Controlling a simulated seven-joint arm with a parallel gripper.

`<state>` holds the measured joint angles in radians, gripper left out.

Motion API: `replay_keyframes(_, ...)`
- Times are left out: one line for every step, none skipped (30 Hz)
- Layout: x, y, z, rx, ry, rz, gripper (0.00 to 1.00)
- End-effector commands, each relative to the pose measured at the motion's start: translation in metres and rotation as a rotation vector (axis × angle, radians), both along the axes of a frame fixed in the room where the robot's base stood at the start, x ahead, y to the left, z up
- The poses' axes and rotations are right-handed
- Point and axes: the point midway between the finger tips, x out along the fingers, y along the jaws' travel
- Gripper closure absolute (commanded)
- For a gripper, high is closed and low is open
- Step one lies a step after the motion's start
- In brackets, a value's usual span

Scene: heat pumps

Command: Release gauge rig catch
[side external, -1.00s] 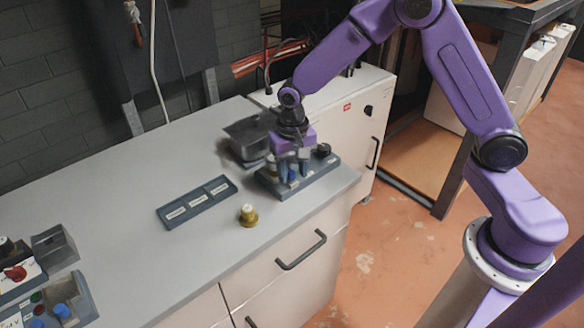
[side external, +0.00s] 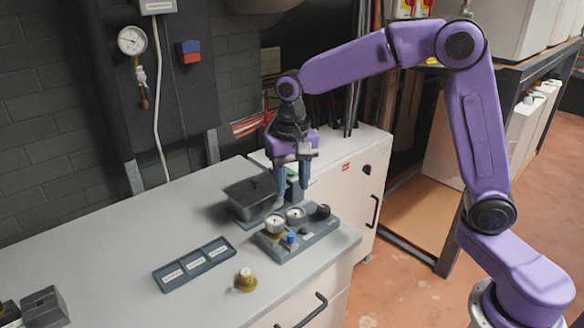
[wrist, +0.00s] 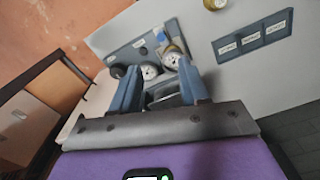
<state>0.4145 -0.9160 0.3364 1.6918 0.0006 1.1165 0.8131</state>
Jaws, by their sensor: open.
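The gauge rig (side external: 310,240) is a dark blue-grey block on the counter, with two round white gauges (side external: 275,222), a blue part (side external: 291,237) and a black knob (side external: 321,211). I cannot tell which part is its catch. My gripper (side external: 292,192) is open, pointing down with its fingertips above the far side of the rig, apart from it. In the wrist view the rig (wrist: 135,49) shows beyond my spread fingers (wrist: 160,95), with the gauges near the fingertips. The gap between the fingers looks empty; the left finger hides part of the rig there.
A dark grey lidded box (side external: 247,197) stands close behind the rig. A tray with three labelled slots (side external: 195,264) and a brass fitting (side external: 246,280) lie to the left. A wall gauge (side external: 131,41) hangs at the back. The counter's left middle (side external: 110,235) is clear.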

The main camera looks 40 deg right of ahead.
Motion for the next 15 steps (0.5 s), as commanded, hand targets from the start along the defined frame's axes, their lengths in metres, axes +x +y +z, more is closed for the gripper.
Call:
replay_keyframes(0.001, 0.0, 0.009, 0.002, -0.004, 0.0, 0.55)
replay_keyframes(0.001, 0.0, 0.012, 0.001, -0.003, 0.0, 0.55)
replay_keyframes(0.001, 0.001, 0.017, 0.001, -0.003, 0.001, 0.55)
replay_keyframes(0.0, 0.0, 0.02, 0.001, -0.001, 0.001, 0.55)
replay_keyframes(0.0, 0.0, 0.022, 0.001, -0.001, 0.0, 0.55)
replay_keyframes(0.0, 0.0, 0.025, 0.001, 0.0, 0.0, 0.55)
replay_keyframes(0.0, 0.0, 0.026, 0.0, 0.0, 0.0, 0.55)
replay_keyframes(0.0, 0.0, 0.028, 0.0, 0.0, 0.0, 0.55)
replay_keyframes(0.0, 0.0, 0.029, 0.0, 0.0, 0.0, 0.55)
replay_keyframes(0.0, 0.0, 0.03, 0.0, 0.0, 0.0, 0.55)
replay_keyframes(0.0, 0.0, 0.03, 0.0, 0.0, 0.0, 0.55)
replay_keyframes(0.0, 0.0, 0.03, 0.0, 0.0, 0.0, 0.55)
replay_keyframes(0.0, 0.0, 0.03, 0.0, 0.0, 0.0, 0.55)
replay_keyframes(0.0, 0.0, 0.03, -0.001, 0.001, 0.0, 0.55)
replay_keyframes(0.0, 0.0, 0.03, -0.001, 0.001, 0.0, 0.55)
